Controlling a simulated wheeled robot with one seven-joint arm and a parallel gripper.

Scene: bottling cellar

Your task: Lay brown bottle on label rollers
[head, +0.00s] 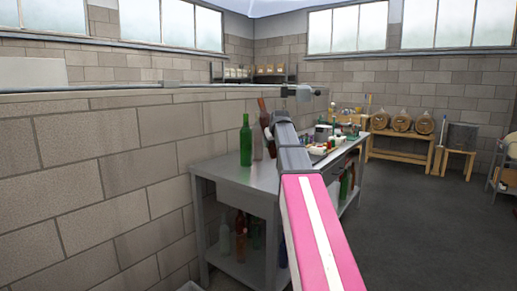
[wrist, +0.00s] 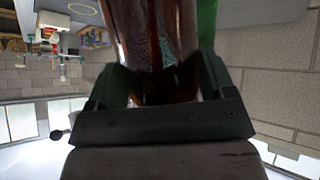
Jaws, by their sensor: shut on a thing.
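The brown bottle (head: 263,113) is held by my gripper (wrist: 158,78), its neck end up and tilted in the head view. In the wrist view its reddish-brown glass (wrist: 152,32) fills the space between the two fingers, which are shut on it. In the head view my arm hides the jaws and part of the bottle. The bottle is above the metal bench (head: 233,176); I cannot tell whether it touches the bench. I cannot make out the label rollers for certain among the small items farther along the bench.
A green bottle (head: 246,141) stands on the bench close left of the held bottle, with a clear bottle (head: 258,143) beside it. Several bottles stand on the lower shelf (head: 244,268). A block wall (head: 110,165) borders the bench on the left. Open floor (head: 425,225) lies right.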

